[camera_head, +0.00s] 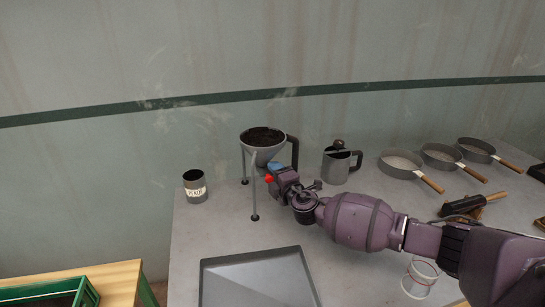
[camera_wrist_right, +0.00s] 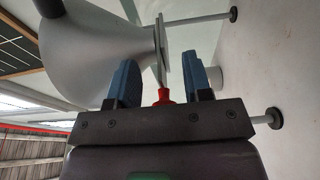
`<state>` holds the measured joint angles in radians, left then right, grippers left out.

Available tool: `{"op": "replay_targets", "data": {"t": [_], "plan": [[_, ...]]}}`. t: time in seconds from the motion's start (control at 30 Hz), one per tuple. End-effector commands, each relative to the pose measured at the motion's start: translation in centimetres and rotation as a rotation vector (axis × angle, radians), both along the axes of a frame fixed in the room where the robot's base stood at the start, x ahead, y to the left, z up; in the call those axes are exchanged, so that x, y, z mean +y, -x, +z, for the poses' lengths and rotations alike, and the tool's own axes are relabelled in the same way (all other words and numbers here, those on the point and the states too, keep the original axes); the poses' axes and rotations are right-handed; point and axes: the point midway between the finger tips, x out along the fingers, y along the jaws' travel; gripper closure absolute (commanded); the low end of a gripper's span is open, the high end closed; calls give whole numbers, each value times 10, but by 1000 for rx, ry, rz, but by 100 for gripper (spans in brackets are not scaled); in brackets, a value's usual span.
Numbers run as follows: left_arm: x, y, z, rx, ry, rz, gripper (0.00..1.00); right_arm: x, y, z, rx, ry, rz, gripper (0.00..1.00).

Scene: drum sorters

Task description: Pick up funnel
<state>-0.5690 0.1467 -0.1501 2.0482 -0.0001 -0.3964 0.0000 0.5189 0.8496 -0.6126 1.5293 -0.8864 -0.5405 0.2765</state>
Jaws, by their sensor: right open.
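The grey metal funnel (camera_head: 263,156), filled with dark material, stands upright on thin legs near the back of the table. It has a dark handle on its right side. My right gripper (camera_head: 272,171) is close in front of the funnel's lower part, beside a red knob (camera_head: 268,179). In the right wrist view the funnel (camera_wrist_right: 95,50) fills the upper left. The open blue fingers of the right gripper (camera_wrist_right: 165,78) stand either side of the red knob (camera_wrist_right: 164,95) and a thin plate by the spout. Contact cannot be told. My left gripper is not in view.
A labelled dark cup (camera_head: 194,186) stands left of the funnel, a metal jug (camera_head: 337,166) to its right. Several sieve pans (camera_head: 401,164) and a dark brush-like tool (camera_head: 461,206) lie farther right. A grey tray (camera_head: 258,280) is at the front, a clear beaker (camera_head: 420,279) near my arm.

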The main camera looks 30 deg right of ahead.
Motion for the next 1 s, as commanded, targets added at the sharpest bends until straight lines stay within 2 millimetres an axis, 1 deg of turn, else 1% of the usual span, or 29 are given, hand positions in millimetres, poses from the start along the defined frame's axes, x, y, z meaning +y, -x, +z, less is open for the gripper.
{"op": "replay_targets", "data": {"t": [0.03,0.33,0.83,0.93,1.0], "plan": [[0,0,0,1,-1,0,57,0,0,0,0,0,0,54],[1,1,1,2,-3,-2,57,0,0,0,0,0,0,100],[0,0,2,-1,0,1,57,0,-1,3,-4,0,1,100],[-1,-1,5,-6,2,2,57,0,-1,8,-5,0,1,100],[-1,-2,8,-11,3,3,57,0,-1,16,-7,-2,0,100]]}}
